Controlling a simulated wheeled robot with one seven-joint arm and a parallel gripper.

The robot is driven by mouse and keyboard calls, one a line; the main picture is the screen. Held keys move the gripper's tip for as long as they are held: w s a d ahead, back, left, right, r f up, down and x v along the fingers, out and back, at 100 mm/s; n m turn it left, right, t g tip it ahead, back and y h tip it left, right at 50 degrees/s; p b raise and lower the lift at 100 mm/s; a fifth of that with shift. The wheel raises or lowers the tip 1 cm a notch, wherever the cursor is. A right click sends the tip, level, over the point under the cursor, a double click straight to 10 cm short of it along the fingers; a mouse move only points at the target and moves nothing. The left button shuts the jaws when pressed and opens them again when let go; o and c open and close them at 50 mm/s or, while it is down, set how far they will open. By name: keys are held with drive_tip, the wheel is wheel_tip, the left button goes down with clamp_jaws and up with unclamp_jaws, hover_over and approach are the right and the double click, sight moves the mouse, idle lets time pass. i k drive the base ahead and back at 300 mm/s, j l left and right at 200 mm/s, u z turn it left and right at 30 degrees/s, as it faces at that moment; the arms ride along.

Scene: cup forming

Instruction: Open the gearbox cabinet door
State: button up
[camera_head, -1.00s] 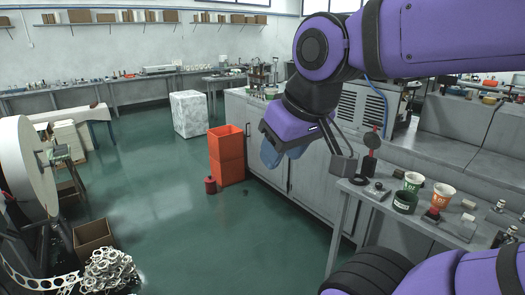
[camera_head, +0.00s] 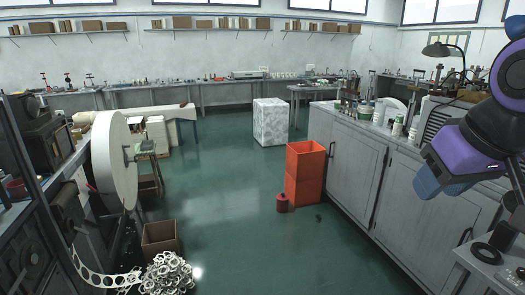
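A grey cabinet (camera_head: 318,125) runs along the right side under a worktop. Its left door (camera_head: 352,170) looks shut and has a dark handle near its left edge (camera_head: 331,150). The door to its right (camera_head: 418,225) also looks shut, with a dark handle (camera_head: 465,237) near its right edge. I cannot tell which door belongs to the gearbox. My purple arm end with my gripper (camera_head: 514,178) is at the right edge of the picture, in front of the cabinet and apart from the handles. The fingers are mostly cut off, so their opening does not show.
Orange crates (camera_head: 304,175) stand stacked by the cabinet's left end, with a red can (camera_head: 282,203) beside them. A white patterned block (camera_head: 270,122) stands farther back. A small table (camera_head: 480,268) is at lower right. The green floor (camera_head: 235,215) in the middle is clear.

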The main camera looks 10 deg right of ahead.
sight(357, 162)
drive_tip(key=i+l+z, duration=0.1)
drive_tip(key=i, duration=0.5)
drive_tip(key=i+l+z, duration=0.15)
drive_tip(key=i, duration=0.45)
drive_tip(key=i+z, duration=0.1)
drive_tip(key=i, duration=0.5)
drive_tip(key=i+z, duration=0.15)
drive_tip(key=i, duration=0.45)
drive_tip(key=i+j+z, duration=0.1)
drive_tip(key=i, duration=0.5)
drive_tip(key=i+j+z, duration=0.15)
drive_tip(key=i, duration=0.45)
drive_tip(key=i+j+z, duration=0.1)
drive_tip(key=i, duration=0.5)
drive_tip(key=j, duration=0.1)
